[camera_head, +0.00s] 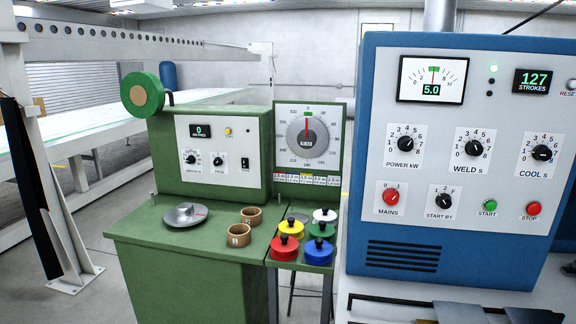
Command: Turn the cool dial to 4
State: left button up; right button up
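The cool dial (541,153) is a black knob on a white plate labelled "COOL s", on the right of the blue welder panel (455,215). Numbers ring the knob, but its pointer setting is too small to read surely. The similar weld dial (475,148) is to its left, and the power dial (404,144) is further left. Nothing touches the cool dial. Neither of my grippers is in view.
Below the dials are the red mains switch (390,197), start-by switch (444,201), green start button (489,206) and red stop button (533,208). A green bench (185,245) with coloured pots stands left. The space before the panel looks clear.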

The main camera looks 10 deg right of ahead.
aim_at(541, 152)
jog(key=z, duration=1.55)
